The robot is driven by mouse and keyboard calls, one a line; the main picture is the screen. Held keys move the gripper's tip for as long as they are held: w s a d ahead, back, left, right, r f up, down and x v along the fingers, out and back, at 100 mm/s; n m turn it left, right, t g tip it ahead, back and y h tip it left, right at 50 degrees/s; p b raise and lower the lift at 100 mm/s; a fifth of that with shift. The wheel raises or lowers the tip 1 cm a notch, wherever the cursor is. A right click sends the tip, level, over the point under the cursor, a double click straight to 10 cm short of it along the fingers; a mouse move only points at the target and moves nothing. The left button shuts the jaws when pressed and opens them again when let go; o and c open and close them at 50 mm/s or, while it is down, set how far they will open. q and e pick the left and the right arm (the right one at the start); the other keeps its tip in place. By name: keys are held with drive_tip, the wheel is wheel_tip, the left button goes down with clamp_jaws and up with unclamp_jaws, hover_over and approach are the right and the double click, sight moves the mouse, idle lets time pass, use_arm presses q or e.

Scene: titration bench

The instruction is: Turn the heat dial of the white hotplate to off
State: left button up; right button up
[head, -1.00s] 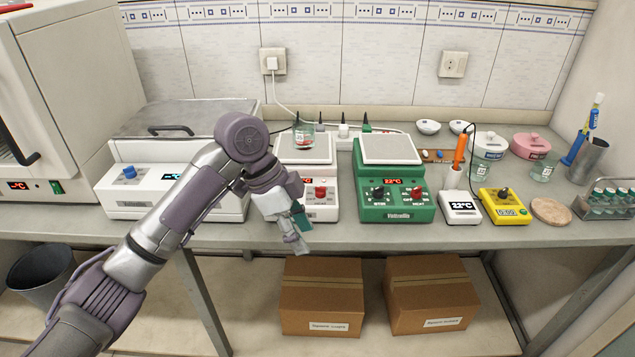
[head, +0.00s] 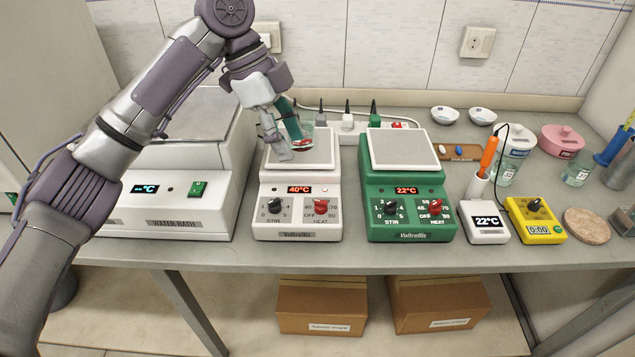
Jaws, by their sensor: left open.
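The white hotplate (head: 299,225) stands on the bench and its display reads 40°C. Its red heat dial (head: 321,206) is at the right of the front panel, with the black stir dial (head: 274,205) to its left. The heat dial's exact pointing is too small to read. My left gripper (head: 292,143) is open and shows in front of the hotplate's top plate, above and behind the dials in the picture and apart from them. It partly hides a glass beaker (head: 306,132) with something red in it. My right gripper is out of view.
A green hotplate (head: 411,225) with similar dials stands close to the right, its display at 22°C. A white water bath (head: 170,190) stands to the left. A thermometer unit (head: 487,222) and a yellow timer (head: 536,222) are farther right. A narrow bench strip in front is clear.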

use_arm(q)
approach(319, 201)
drive_tip(key=shift+x, duration=1.1)
drive_tip(key=x, duration=0.6)
drive_tip(key=shift+d+f, duration=0.1)
drive_tip(key=shift+f, duration=0.1)
drive_tip(key=shift+d+f, duration=0.1)
drive_tip(key=shift+f, duration=0.15)
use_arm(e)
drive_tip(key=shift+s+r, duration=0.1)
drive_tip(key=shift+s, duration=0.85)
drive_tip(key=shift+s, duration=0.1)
use_arm(q)
drive_tip(key=shift+c, duration=0.7)
clamp_jaws()
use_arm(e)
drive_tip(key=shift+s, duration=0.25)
